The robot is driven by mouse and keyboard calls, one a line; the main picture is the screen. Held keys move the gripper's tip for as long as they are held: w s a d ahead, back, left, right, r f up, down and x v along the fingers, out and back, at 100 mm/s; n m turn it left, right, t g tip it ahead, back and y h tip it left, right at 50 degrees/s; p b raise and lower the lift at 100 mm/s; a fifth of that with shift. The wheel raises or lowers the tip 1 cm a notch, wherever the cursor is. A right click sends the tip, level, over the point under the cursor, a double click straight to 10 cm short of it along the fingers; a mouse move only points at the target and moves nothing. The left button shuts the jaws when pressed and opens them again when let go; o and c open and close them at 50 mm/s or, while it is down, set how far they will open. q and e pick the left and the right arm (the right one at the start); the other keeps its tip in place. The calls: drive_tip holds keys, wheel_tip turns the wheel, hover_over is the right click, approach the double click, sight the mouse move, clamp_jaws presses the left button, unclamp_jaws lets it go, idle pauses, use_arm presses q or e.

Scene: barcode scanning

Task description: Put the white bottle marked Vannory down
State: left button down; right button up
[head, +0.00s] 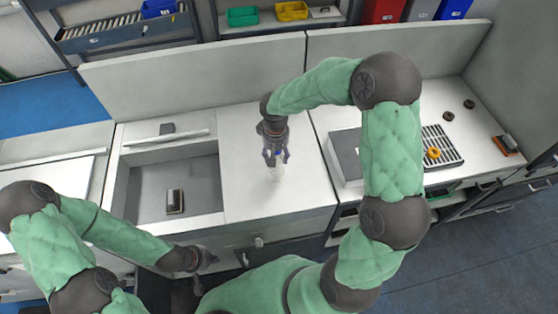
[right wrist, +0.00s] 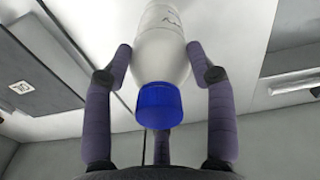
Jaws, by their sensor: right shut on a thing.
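The white bottle (head: 277,173) is in my right gripper (head: 275,160), over the bare white counter right of the sink. In the right wrist view the bottle (right wrist: 160,60) has a blue cap (right wrist: 159,103) pointing toward the camera, and a dark mark on its side that I cannot read. The fingers of my right gripper (right wrist: 162,65) close on both sides of it. Its far end runs out of the picture, and I cannot tell whether it touches the counter. My left gripper (head: 208,258) is low at the counter's front edge, away from the bottle; its jaws are unclear.
A sink (head: 150,192) with a dark object (head: 175,201) in it lies left of the bottle. A grey box-like unit (head: 345,153) stands to the right. Further right are a rack (head: 440,147) with a yellow ring (head: 433,153) and small dark rings. Counter around the bottle is clear.

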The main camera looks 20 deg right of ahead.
drive_tip(key=shift+f, duration=1.55)
drive_tip(key=shift+f, duration=0.25)
drive_tip(key=o, duration=1.6)
drive_tip(key=shift+r, duration=0.1)
